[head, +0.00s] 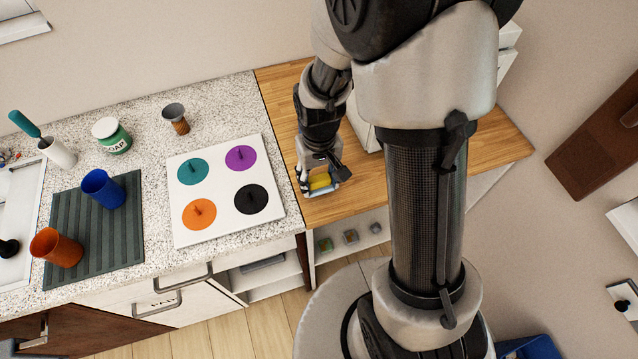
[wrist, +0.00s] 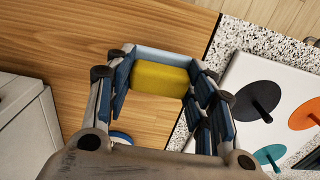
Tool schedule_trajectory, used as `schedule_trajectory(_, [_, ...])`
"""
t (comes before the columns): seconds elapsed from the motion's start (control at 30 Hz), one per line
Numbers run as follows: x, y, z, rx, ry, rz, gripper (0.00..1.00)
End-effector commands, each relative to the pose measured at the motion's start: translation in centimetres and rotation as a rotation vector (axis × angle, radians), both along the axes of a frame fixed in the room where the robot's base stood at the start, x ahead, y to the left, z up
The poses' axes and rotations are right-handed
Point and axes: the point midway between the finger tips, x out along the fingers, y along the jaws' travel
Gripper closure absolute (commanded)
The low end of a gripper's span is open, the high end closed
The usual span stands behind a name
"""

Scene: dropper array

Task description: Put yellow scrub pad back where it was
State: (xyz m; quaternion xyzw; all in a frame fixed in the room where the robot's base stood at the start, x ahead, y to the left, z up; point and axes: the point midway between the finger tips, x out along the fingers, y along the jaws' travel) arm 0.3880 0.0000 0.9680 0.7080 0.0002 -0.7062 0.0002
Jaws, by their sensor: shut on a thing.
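The yellow scrub pad (wrist: 160,78) shows between the two fingers of my gripper (wrist: 165,84) in the wrist view. The fingers are shut on it. A pale blue strip (wrist: 163,56) runs along its far edge; I cannot tell whether it is part of the pad or a separate thing. In the head view the pad (head: 320,182) shows at the tip of my gripper (head: 318,178), over the left part of the wooden counter (head: 290,92). I cannot tell whether the pad touches the wood.
Left of my gripper, a white board (head: 217,218) with several coloured discs lies on the speckled counter. A pale box (head: 362,128) stands close to the right of the gripper. Below the counter, a shelf (head: 362,243) holds small items. A blue round thing (wrist: 121,137) shows below the pad.

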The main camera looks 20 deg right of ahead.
Motion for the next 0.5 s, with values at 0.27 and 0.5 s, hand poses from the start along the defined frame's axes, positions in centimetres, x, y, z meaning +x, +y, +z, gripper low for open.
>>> schedule_trajectory(0.27, [0.0,0.0,-2.3,0.0,0.0,0.0,0.7])
schedule_trajectory(0.5, [0.0,0.0,-2.7,0.0,0.001,0.0,0.7])
